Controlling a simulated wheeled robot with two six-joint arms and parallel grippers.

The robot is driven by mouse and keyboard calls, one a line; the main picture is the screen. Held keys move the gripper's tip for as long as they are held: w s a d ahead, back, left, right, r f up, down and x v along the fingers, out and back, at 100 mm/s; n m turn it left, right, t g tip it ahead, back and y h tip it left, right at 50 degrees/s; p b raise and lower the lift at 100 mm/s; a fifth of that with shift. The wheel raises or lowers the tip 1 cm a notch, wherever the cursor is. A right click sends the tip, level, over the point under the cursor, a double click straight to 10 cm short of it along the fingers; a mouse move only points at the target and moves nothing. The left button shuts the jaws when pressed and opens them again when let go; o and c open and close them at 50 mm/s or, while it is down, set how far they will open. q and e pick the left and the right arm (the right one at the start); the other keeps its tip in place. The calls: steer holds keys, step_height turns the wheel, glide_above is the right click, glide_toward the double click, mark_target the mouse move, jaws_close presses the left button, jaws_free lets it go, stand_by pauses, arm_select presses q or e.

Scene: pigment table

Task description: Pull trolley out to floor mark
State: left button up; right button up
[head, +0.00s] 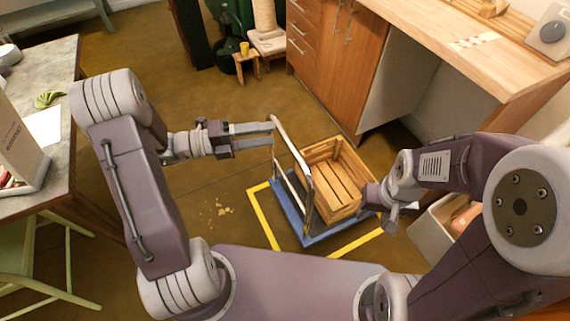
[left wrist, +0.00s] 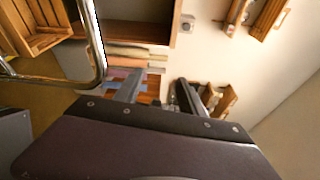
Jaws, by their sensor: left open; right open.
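The trolley has a blue base (head: 322,234), a tall metal handle (head: 293,157) and a slatted wooden crate (head: 333,179) on it. It stands over the floor mark, a yellow outline (head: 261,217) whose left and near edges show beside it. My left gripper (head: 272,133) is open at the top of the handle. In the left wrist view the handle (left wrist: 98,65) passes outside my left gripper's fingers (left wrist: 160,88), not between them; I cannot tell whether they touch. My right gripper (head: 388,220) is beside the crate's right side, with its fingers partly hidden.
A wooden counter (head: 440,30) with drawers and an open space beneath stands behind the trolley. A grey table (head: 60,110) and a green chair (head: 40,245) are at left. A pale bin (head: 432,235) stands right of the trolley. Crumbs (head: 222,209) lie on otherwise clear floor left of the mark.

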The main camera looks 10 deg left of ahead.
arm_select(q)
steer(key=a+f+n+t+y+b, duration=0.1)
steer(key=a+f+n+t+b, duration=0.2)
steer(key=f, duration=0.4)
steer(key=a+f+n+t+y+b, duration=0.1)
steer(key=a+f+b, duration=0.1)
steer(key=a+f, duration=0.35)
steer(key=b, duration=0.4)
glide_toward(288, 141)
steer(key=w+d+f, duration=0.2)
steer(key=w, duration=0.1)
steer(key=shift+w+d+r+p, duration=0.2)
steer(key=shift+d+r+p, duration=0.05)
steer(key=shift+d+p, duration=0.3)
steer(key=shift+w+d+r+p, duration=0.25)
steer(key=shift+d+p, duration=0.3)
steer(key=shift+d, duration=0.05)
steer(key=p+x, duration=0.1)
steer(key=x, duration=0.3)
steer(key=shift+w+d+f, duration=0.1)
steer(key=shift+w+d+f+n, duration=0.1)
steer(key=shift+w+d+n, duration=0.15)
steer(key=shift+d+n, duration=0.05)
arm_select(e)
step_height(288, 141, down, 9)
steer(key=shift+f, duration=0.1)
arm_select(q)
steer(key=c, duration=1)
jaws_close()
